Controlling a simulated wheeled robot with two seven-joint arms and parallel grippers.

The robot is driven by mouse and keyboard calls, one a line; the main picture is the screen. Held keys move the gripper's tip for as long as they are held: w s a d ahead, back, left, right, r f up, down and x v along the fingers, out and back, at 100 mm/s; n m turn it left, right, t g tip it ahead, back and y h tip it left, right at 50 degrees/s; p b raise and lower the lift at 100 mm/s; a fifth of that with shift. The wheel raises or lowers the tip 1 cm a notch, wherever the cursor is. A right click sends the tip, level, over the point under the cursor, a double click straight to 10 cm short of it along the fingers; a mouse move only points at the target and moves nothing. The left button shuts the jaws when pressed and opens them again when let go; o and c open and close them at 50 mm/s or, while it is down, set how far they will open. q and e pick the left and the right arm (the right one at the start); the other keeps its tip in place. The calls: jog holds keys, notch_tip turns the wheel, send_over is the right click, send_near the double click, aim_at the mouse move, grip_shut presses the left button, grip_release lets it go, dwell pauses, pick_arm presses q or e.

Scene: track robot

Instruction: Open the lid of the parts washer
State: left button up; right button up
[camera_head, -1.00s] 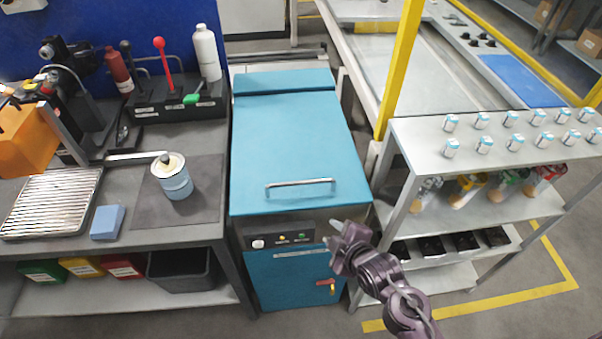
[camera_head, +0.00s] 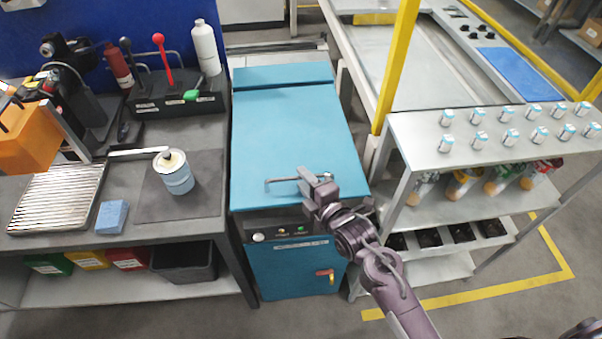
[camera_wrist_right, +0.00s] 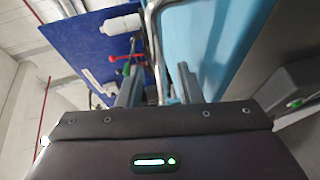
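The parts washer (camera_head: 291,268) is a blue cabinet with a flat blue lid (camera_head: 285,130), which is down and closed. A thin metal bar handle (camera_head: 283,181) runs across the front of the lid. My right gripper (camera_head: 312,180) is at the right part of this handle and hides its right end. In the right wrist view the two fingers (camera_wrist_right: 157,88) are apart, and the handle bar (camera_wrist_right: 152,28) runs into the gap between them. I cannot tell whether either finger touches it. My left gripper is not in view.
A workbench with a grey mat (camera_head: 205,195) and a can (camera_head: 173,172) stands on the left. A metal shelf cart (camera_head: 420,130) with several small jars is close on the right. A yellow post (camera_head: 397,65) rises behind the cart. A control panel (camera_head: 290,230) sits below the lid.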

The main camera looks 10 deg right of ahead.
jog(key=shift+x, duration=1.1)
grip_shut()
